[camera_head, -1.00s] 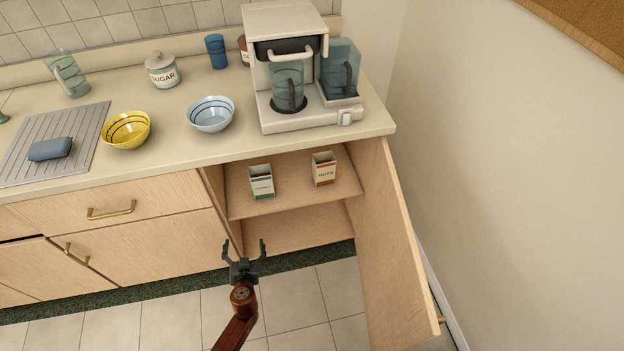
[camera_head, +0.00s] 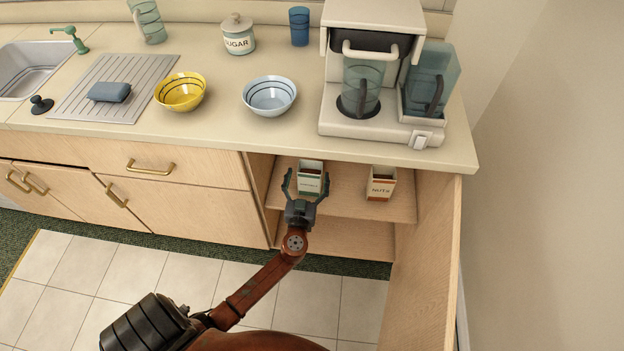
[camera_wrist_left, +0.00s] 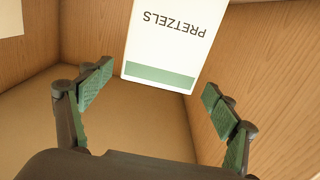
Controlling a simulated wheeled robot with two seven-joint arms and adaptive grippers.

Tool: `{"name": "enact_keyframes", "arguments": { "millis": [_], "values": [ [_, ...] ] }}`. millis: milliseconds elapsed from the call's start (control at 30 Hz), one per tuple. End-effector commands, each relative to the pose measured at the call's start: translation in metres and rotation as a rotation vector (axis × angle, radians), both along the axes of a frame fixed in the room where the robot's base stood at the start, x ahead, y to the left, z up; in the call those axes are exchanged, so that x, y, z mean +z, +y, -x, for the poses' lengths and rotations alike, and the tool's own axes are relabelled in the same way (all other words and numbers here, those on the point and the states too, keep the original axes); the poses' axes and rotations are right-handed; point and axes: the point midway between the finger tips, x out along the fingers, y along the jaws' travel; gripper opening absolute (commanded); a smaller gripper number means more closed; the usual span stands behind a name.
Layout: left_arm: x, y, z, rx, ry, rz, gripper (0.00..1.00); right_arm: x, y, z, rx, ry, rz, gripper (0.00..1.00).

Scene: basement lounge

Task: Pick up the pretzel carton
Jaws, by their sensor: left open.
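The pretzel carton (camera_head: 311,175), white with a green band, stands on the upper shelf of the open cabinet. In the left wrist view the carton (camera_wrist_left: 165,45) reads PRETZELS upside down, and its top end is cut off by the frame. My left gripper (camera_head: 306,184) is open in front of the carton, with its fingers pointing at it. In the wrist view the fingers (camera_wrist_left: 155,92) are spread wider than the carton, which lies beyond and between them; I cannot tell whether the tips reach its sides. My right gripper is not in view.
A nuts carton (camera_head: 381,184) stands right of the pretzel carton on the same shelf (camera_head: 345,204). The open cabinet door (camera_head: 432,265) bounds the right side. The countertop (camera_head: 225,122) overhangs above, holding bowls and a coffee maker (camera_head: 372,128).

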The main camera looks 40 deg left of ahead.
Motion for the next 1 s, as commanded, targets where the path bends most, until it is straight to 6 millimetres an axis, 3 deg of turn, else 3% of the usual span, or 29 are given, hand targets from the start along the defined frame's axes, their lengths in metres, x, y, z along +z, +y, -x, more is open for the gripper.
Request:
{"name": "enact_keyframes", "arguments": {
  "millis": [200, 533, 1000],
  "values": [
    [0.002, 0.013, -0.028, -0.001, 0.001, -0.001, 0.82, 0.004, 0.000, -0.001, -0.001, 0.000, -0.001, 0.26],
    [0.003, 0.014, -0.034, -0.004, 0.000, 0.000, 0.81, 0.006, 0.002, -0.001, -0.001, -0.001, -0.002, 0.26],
    [0.002, 0.014, -0.034, -0.004, 0.001, 0.001, 0.49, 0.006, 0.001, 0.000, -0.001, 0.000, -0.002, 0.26]
  ]
}}
